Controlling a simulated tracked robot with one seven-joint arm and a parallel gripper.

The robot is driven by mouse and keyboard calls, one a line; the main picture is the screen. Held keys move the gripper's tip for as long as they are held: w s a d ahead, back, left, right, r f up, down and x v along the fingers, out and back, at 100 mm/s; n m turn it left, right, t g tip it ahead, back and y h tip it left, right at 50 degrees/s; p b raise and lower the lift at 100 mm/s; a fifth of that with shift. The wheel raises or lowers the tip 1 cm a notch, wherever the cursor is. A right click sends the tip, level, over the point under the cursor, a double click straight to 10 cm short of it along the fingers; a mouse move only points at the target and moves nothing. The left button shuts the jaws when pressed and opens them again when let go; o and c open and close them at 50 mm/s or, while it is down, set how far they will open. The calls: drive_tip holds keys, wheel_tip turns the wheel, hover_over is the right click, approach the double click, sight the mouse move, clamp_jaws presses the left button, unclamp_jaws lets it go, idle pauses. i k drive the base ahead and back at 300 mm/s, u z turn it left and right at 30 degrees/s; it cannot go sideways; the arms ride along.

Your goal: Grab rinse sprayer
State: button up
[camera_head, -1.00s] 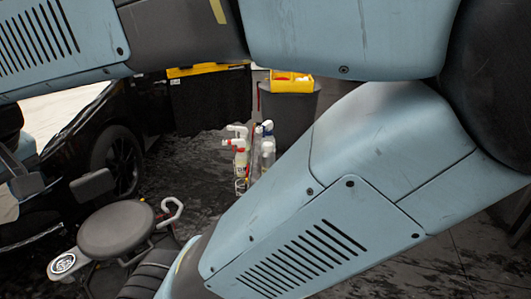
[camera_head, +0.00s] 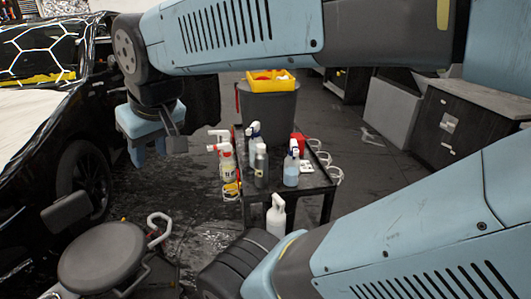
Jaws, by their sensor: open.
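Several spray bottles stand on and around a dark cart (camera_head: 308,185), and I cannot tell which one is the rinse sprayer. A white sprayer with a red-tipped nozzle and printed label (camera_head: 227,170) is at the cart's left edge. A white bottle (camera_head: 276,217) stands in front, lower down. My gripper (camera_head: 157,147) is open and empty, left of the bottles and apart from them.
A black car (camera_head: 60,130) is on the left. A round dark stool (camera_head: 102,260) is at the lower left. A grey bin with a yellow top (camera_head: 268,100) stands behind the cart. Cabinets (camera_head: 460,130) line the right. Wet-looking floor lies between car and cart.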

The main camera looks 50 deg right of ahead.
sight(256, 126)
drive_tip(key=u, duration=0.5)
drive_tip(key=i, duration=0.15)
drive_tip(key=z, duration=1.8)
drive_tip(key=k, duration=0.6)
drive_tip(key=z, duration=0.35)
drive_tip(key=i, duration=1.65)
drive_tip(key=u, duration=0.25)
